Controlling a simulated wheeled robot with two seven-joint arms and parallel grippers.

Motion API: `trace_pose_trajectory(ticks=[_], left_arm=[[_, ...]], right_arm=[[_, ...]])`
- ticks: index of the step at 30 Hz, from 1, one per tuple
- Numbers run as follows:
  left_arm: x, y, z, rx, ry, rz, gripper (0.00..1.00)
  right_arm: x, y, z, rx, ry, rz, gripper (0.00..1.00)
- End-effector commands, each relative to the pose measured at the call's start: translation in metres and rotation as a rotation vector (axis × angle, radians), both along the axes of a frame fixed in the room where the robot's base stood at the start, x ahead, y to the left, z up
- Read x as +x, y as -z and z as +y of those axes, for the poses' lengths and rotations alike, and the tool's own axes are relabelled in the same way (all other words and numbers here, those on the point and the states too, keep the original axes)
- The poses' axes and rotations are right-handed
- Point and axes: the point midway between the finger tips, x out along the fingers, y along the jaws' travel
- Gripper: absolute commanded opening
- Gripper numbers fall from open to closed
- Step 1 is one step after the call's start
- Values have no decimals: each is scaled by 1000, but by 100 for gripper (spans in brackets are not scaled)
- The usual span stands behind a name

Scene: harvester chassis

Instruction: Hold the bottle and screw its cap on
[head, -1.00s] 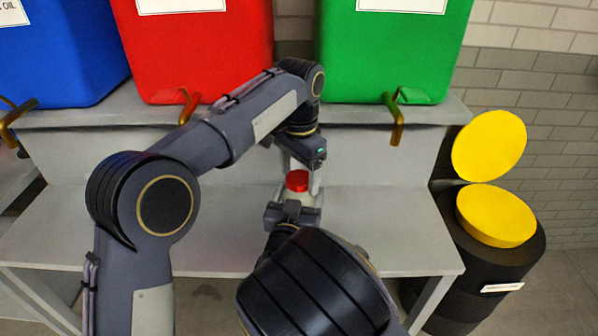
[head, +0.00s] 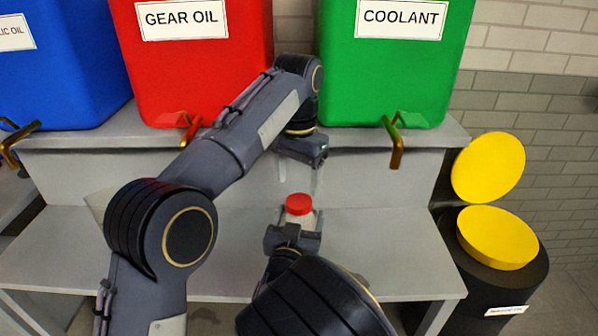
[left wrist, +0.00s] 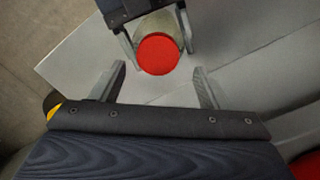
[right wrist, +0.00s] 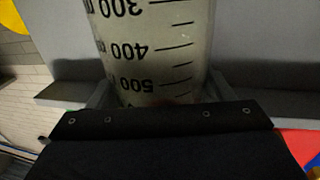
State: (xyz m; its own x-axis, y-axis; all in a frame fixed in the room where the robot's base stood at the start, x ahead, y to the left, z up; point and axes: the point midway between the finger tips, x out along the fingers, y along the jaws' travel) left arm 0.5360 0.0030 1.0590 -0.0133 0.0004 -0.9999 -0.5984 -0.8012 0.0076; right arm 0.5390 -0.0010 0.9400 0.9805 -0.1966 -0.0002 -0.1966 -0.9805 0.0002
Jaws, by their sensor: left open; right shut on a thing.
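The bottle is clear with black volume marks and fills the right wrist view (right wrist: 155,50). In the head view the bottle (head: 301,222) stands upright with the red cap (head: 299,204) on its top; how tightly the cap sits cannot be told. My right gripper (head: 293,238) is shut around the bottle. My left gripper (head: 313,172) is open and empty, above the bottle and apart from the cap. In the left wrist view the red cap (left wrist: 158,54) lies beyond the open fingers (left wrist: 162,84), with the right gripper's fingers around the bottle below it.
A grey bench (head: 380,250) lies under the bottle, with a raised shelf behind. On the shelf stand blue (head: 70,70), red (head: 205,80) and green (head: 395,80) containers with taps jutting forward. A black bin with a yellow top (head: 497,237) stands at the right.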

Motion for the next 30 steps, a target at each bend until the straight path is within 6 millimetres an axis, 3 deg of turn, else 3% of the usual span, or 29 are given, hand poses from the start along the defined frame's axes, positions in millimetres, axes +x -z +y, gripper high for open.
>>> trace_pose_trajectory(ticks=[6,10,23,30], left_arm=[[0,-19,-1,7,-433,-6,68],[-1,-27,-2,5,-590,-11,68],[-2,-29,-3,4,-643,-12,68],[-3,-8,-3,8,-642,-8,68]], right_arm=[[0,0,0,0,0,-1,10],[0,0,0,0,0,-1,10],[0,0,0,0,0,-1,10],[0,0,0,0,0,-1,10]])
